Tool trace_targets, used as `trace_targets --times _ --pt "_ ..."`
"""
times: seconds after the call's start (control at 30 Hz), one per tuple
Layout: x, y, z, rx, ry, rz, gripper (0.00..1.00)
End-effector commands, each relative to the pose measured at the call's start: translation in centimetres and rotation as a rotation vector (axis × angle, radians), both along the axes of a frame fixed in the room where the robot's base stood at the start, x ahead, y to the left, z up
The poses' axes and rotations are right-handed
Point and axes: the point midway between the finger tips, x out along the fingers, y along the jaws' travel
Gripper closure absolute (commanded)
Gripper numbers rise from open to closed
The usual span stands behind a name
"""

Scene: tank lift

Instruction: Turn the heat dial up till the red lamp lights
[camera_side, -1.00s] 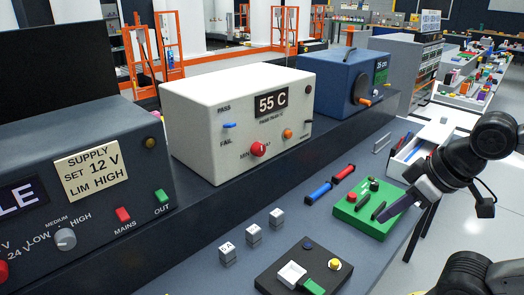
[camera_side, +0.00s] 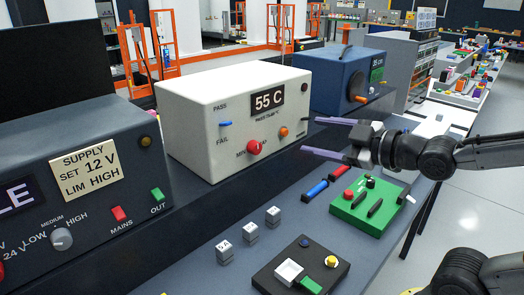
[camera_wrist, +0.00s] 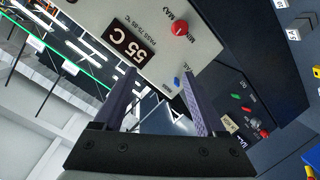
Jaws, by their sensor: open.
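The white heater box (camera_side: 190,150) stands on the raised shelf behind the bench, its display (camera_side: 267,101) reading 55 C. The red dial (camera_side: 254,147) is low on its front; it also shows in the wrist view (camera_wrist: 180,28) beside MIN and MAX labels. A small dark round lamp (camera_side: 304,87) at the box's upper right looks unlit. My gripper (camera_side: 306,136) is open and empty, its fingers pointing left, right of the dial and apart from it. In the wrist view the open fingers (camera_wrist: 146,72) have the dial beyond and above their tips.
A blue lever (camera_side: 226,124) between PASS and FAIL and an orange knob (camera_side: 283,132) flank the dial. A dark power supply (camera_side: 90,150) stands left, a blue box (camera_side: 345,80) behind right. A green panel (camera_side: 372,207) and white cubes (camera_side: 249,230) lie on the bench below.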

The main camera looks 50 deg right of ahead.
Motion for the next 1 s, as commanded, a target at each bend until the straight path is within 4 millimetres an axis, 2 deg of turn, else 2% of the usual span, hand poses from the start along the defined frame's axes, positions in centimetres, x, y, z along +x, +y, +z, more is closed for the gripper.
trace_targets --times 0.1,0.27,0.4,0.5,0.6,0.77,1.0 --pt "1.4 0.3 -0.4 -0.096 -0.11 0.045 0.27" --pt "2.3 0.9 -1.7 -0.2 -0.243 0.1 0.27" --pt "2.2 0.8 -4.6 -0.232 -0.285 0.123 0.27" --pt "2.1 0.4 -7.4 -0.22 -0.239 0.119 0.27" --pt "2.0 -0.2 -9.2 -0.21 -0.194 0.106 0.27" --pt "3.0 -0.4 -9.2 -0.21 -0.191 0.099 0.27" --pt "7.1 0.0 -9.3 -0.209 -0.189 0.1 0.27"
